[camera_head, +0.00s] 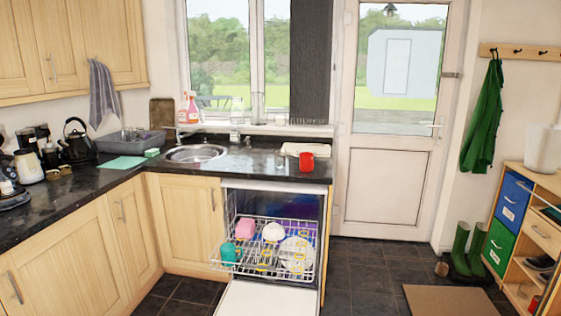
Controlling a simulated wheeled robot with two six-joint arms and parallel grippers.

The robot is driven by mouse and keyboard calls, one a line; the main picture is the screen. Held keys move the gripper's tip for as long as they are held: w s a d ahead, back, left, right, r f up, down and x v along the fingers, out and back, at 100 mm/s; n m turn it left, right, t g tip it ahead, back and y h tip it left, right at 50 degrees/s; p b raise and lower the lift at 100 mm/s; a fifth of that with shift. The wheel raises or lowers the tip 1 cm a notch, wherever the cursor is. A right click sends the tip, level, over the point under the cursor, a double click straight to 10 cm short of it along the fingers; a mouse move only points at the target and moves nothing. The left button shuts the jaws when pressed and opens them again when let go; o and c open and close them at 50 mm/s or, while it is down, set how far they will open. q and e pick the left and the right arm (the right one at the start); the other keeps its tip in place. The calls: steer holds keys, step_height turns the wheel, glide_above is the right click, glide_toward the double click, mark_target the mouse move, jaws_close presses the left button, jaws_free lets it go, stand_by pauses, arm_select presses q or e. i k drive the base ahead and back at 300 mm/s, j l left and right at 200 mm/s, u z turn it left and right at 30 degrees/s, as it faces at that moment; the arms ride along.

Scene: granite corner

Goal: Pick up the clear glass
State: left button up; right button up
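A clear, glass-like vessel (237,112) stands at the window behind the sink. It is small and pale here, so I cannot tell whether it is a drinking glass or a jar. A faint clear shape (235,134) shows below it at the back of the dark counter, also too small to make out. I cannot pick out a clear glass for certain among the dishes in the dishwasher rack. Neither of my grippers is in view.
The dishwasher (270,297) is open, its rack (226,267) pulled out with a pink cup (245,228), teal cup (229,253) and plates. Tiled floor (365,270) is clear right of the dishwasher.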

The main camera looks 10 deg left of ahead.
mark_target(279, 153)
steer(key=i+l, duration=0.4)
steer(key=i, duration=0.2)
steer(key=i+l, duration=0.35)
steer(key=i, duration=0.2)
steer(key=i+l, duration=0.4)
steer(key=i, duration=0.2)
steer(key=i+l+u, duration=0.3)
steer(key=i+l, duration=0.35)
steer(key=i+l+u, duration=0.25)
steer(key=i+l, duration=0.5)
steer(key=l, duration=0.1)
